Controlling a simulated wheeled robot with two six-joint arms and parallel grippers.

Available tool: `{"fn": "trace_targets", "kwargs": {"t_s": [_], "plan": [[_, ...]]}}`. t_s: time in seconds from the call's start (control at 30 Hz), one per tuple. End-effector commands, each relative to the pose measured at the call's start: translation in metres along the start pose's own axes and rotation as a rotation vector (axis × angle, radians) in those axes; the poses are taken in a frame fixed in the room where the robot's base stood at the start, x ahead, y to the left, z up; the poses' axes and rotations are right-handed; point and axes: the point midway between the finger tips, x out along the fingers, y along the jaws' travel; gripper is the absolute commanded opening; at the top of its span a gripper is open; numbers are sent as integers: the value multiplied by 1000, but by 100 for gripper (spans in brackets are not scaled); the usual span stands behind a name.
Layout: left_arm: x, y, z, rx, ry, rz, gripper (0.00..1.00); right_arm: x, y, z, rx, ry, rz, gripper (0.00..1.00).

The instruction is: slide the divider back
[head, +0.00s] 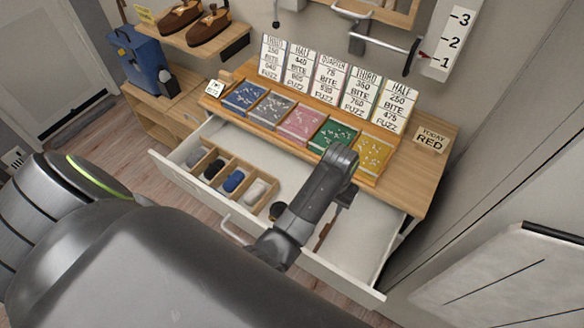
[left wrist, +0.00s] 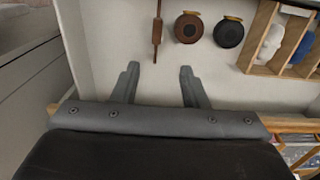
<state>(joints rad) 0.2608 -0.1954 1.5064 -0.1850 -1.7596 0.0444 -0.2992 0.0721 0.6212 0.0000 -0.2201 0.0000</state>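The open white drawer (head: 200,172) holds a wooden compartment tray (head: 262,208). A narrow brown wooden strip, seemingly the divider (left wrist: 156,38), lies on the drawer floor. A bit of it shows in the head view (head: 324,236), partly hidden by my arm. My left gripper (head: 345,200) is over the right part of the drawer. In the left wrist view my left gripper (left wrist: 159,70) is open and empty, with the strip's near end in line with the gap between its fingertips. I cannot tell whether they touch. My right gripper is not in view.
A brown round item (left wrist: 188,27) and a black round item (left wrist: 229,32) lie between strip and tray. The tray holds rolled bundles (head: 233,180). Sorted coloured packets (head: 300,122) and cards (head: 330,75) stand on the desk. The drawer's right end is bare.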

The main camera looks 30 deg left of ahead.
Motion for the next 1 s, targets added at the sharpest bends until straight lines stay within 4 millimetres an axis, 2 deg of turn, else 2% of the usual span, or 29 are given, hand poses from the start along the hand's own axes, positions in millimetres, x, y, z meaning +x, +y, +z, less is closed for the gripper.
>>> {"fn": "trace_targets", "kwargs": {"t_s": [0.03,0.1,0.5,0.7,1.0], "plan": [[-10,0,0,-1,5,2,40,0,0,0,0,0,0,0],[1,-14,12,-18,10,-4,40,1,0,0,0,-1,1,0],[17,-59,55,-69,78,-20,40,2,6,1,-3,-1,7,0],[19,-68,64,-77,94,-25,40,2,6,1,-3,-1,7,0],[19,-69,65,-78,96,-26,40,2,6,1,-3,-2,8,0]]}}
